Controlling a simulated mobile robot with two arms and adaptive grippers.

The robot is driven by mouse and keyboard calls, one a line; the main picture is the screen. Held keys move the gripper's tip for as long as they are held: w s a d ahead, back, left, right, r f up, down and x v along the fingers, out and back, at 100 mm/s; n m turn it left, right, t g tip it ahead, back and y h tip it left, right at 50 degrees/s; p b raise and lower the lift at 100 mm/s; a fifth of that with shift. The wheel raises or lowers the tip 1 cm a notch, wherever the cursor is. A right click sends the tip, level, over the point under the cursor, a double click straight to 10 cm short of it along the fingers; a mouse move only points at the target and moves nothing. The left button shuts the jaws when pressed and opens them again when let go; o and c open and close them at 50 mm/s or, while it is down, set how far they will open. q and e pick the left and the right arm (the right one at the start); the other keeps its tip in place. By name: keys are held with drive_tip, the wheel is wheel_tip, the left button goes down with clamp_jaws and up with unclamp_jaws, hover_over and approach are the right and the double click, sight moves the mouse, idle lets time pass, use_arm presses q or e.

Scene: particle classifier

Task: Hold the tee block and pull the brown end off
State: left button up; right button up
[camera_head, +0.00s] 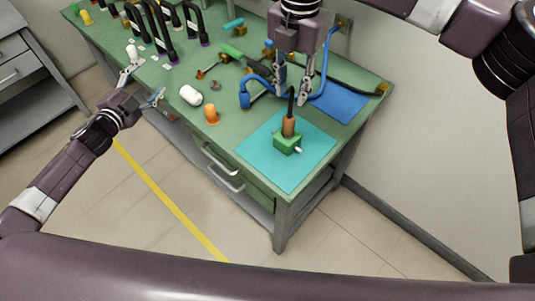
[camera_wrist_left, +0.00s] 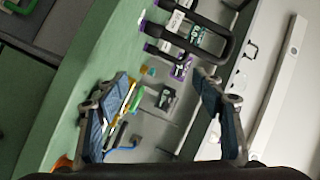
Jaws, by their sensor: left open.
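The tee block (camera_head: 287,145) is a green block on the teal mat (camera_head: 262,149), with a short white stub on its right side. The brown end (camera_head: 289,126) stands upright on top of it, with a thin black rod rising from it. My right gripper (camera_head: 292,97) points down near the rod's top, its fingers apart; I cannot tell whether they touch the rod. My left gripper (camera_head: 148,83) is open and empty at the bench's left front edge, well away from the tee block. Its spread fingers also show in the left wrist view (camera_wrist_left: 162,77).
An orange piece (camera_head: 211,114) and a white cylinder (camera_head: 190,95) lie left of the mat. Blue hose (camera_head: 245,98) and black hose lie behind, beside a dark blue mat (camera_head: 341,103). Several black handles (camera_head: 163,40) stand at the far left. The bench front between is fairly clear.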

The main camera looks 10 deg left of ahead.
use_arm(q)
drive_tip(key=s+d+r+m+t+h, duration=0.15)
drive_tip(key=d+r+m+h, duration=0.4)
drive_tip(key=d+r, duration=0.9)
drive_tip(key=n+g+h, duration=0.3)
drive_tip(key=n, duration=0.5)
hover_over(280, 145)
drive_tip(key=w+a, duration=0.2)
drive_tip(key=a, duration=0.7)
wheel_tip(280, 145, down, 15)
drive_tip(key=shift+w+a+r, duration=0.1)
drive_tip(key=s+d+f+n, duration=0.2)
drive_tip(key=s+d, duration=0.1)
drive_tip(key=s+d+f+n, duration=0.2)
drive_tip(key=s+d+f, duration=0.1)
drive_tip(key=shift+g, duration=0.25)
drive_tip(key=shift+d+f, duration=0.15)
drive_tip(key=shift+d, duration=0.15)
drive_tip(key=x, duration=0.7)
drive_tip(key=shift+w+d+f, duration=0.1)
drive_tip(key=shift+w, duration=0.15)
